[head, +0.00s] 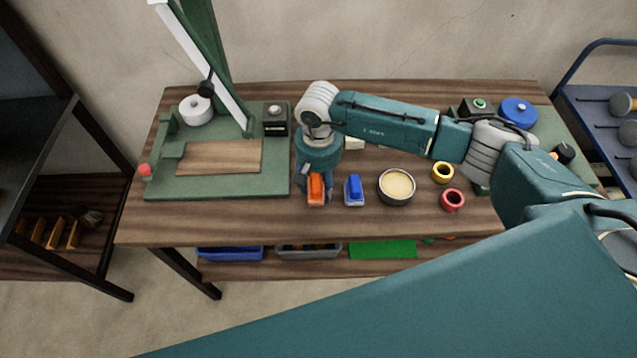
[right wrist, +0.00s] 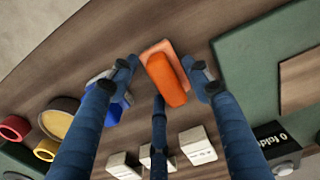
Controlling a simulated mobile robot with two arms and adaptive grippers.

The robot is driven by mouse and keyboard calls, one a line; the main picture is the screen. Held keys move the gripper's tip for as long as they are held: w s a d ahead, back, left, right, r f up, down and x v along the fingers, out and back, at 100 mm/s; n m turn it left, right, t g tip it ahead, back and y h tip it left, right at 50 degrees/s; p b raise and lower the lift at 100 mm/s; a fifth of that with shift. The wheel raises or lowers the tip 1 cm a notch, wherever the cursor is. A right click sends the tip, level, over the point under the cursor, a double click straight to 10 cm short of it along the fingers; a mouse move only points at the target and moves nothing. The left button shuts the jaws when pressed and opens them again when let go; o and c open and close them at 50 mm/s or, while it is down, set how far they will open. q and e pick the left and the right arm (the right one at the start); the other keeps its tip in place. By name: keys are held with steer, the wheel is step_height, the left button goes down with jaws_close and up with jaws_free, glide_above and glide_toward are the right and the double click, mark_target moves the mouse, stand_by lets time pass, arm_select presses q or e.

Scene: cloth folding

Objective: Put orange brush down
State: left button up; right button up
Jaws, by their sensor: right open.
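The orange brush (head: 316,188) lies on the wooden table (head: 230,222), just left of the blue brush (head: 354,190). It also shows in the right wrist view (right wrist: 166,78), between the fingertips. My right gripper (head: 316,180) points down at the orange brush from above. In the right wrist view its blue fingers (right wrist: 165,80) are spread, with a visible gap to the brush on the right side. The blue brush is partly hidden behind one finger in that view. My left gripper is not in view.
A round tin (head: 397,187) stands right of the blue brush, with a yellow ring (head: 443,172) and a red ring (head: 453,200) beyond. A green press board (head: 170,190) stands to the left. The table's front strip is clear.

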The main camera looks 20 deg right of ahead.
mark_target(317, 185)
step_height(317, 185, up, 5)
steer(key=b, duration=0.3)
steer(key=shift+a+f, duration=0.15)
steer(key=shift+f, duration=0.05)
step_height(317, 185, up, 6)
steer(key=shift+s+b, duration=0.2)
steer(key=shift+b, duration=0.15)
